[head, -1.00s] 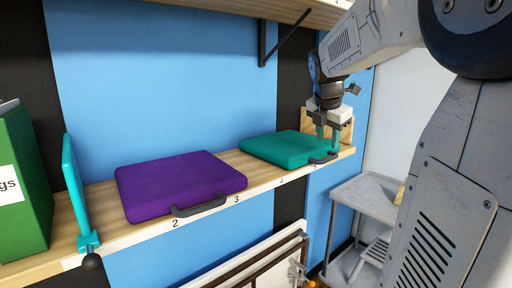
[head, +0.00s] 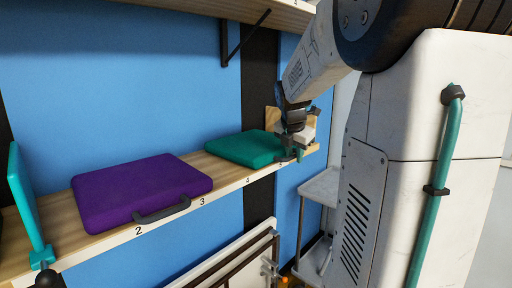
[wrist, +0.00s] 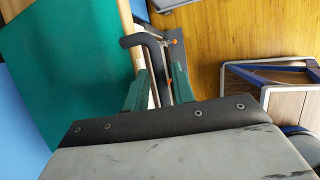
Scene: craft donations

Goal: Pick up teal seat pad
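The teal seat pad (head: 243,148) lies flat on the wooden shelf, near the shelf's right end. Its dark handle (head: 287,157) sticks out at the front edge. My gripper (head: 297,154) is at the handle, at the pad's right front corner. In the wrist view the pad (wrist: 60,70) fills the left side. There the green fingers of my gripper (wrist: 159,82) are apart, with the dark handle (wrist: 152,50) running between them. I see a gap beside the handle. The contact at the fingertips is partly hidden.
A purple seat pad (head: 140,190) with a dark handle lies left on the same shelf (head: 110,238). A teal upright divider (head: 27,205) stands at the far left. A wooden end board (head: 272,119) is behind my gripper. A grey cart (head: 322,187) stands below right.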

